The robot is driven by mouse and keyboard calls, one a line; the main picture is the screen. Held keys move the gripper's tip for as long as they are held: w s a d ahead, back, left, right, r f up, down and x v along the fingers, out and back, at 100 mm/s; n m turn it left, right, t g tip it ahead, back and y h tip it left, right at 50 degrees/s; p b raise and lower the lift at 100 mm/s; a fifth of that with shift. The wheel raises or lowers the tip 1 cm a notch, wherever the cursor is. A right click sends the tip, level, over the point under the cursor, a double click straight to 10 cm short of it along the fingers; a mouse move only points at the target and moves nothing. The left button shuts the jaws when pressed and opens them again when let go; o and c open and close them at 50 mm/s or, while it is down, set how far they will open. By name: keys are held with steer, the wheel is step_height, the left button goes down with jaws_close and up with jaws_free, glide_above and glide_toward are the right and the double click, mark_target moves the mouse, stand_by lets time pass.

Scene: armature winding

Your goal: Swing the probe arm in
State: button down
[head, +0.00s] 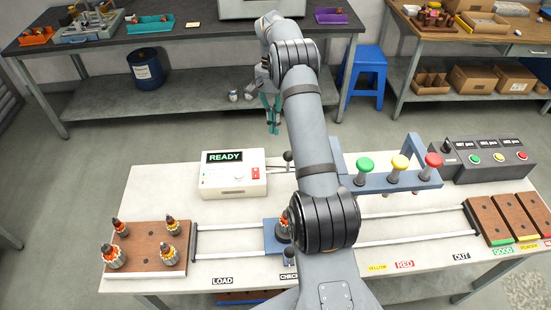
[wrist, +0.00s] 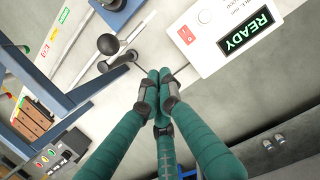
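The probe arm shows beside the tester box as a dark ball-topped post (head: 288,157) with thin rods, partly hidden by my arm. In the wrist view a black ball knob (wrist: 107,44) on a stem stands left of my fingertips. The white tester box (head: 232,174) has a lit READY screen; it also shows in the wrist view (wrist: 215,30). An armature (head: 283,226) sits on the blue carriage (head: 271,241), partly hidden by my arm. My gripper (head: 272,129) points down beyond the tester box, its teal fingertips (wrist: 160,76) together and empty, apart from the knob.
A blue frame (head: 375,182) with green, yellow and red knobs stands right of my arm. Several armatures stand on the brown board (head: 146,262) at the left. A control box (head: 488,159) and brown output boards (head: 489,221) are at the right. Floor is open behind the table.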

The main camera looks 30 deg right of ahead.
steer(key=s+a+f+p, duration=0.2)
steer(key=s+f, duration=0.3)
steer(key=f, duration=0.3)
steer(key=shift+s+a+f, duration=0.1)
steer(key=shift+s, duration=0.15)
stand_by(0.4)
steer(key=shift+s+a+n, duration=0.2)
steer(key=shift+n, duration=0.2)
